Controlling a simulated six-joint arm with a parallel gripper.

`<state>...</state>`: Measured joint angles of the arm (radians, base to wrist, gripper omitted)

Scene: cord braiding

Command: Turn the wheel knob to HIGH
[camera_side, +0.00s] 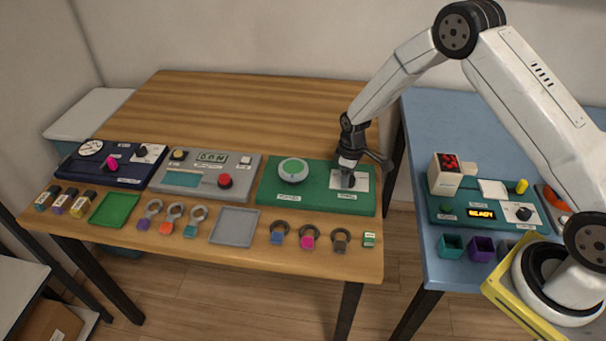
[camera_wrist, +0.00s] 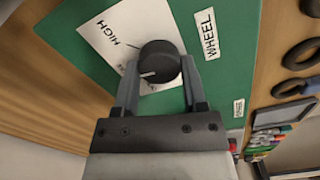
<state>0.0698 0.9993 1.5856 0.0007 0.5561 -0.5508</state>
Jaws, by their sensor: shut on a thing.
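The wheel knob (camera_wrist: 160,58) is a round black knob on a white card (camera_wrist: 112,36), which lies on a green board (camera_wrist: 80,60) labelled WHEEL. My gripper (camera_wrist: 160,78) is shut on the knob, one finger on each side. In the side view, my gripper (camera_side: 349,172) is over the card at the right of the green board (camera_side: 318,204).
A round device with a green top (camera_side: 293,170) stands left on the same board. Rings with coloured tabs lie along the table's front, near a grey tray (camera_side: 235,226). A grey panel (camera_side: 205,186) is further left. A blue table (camera_side: 425,125) stands to the right.

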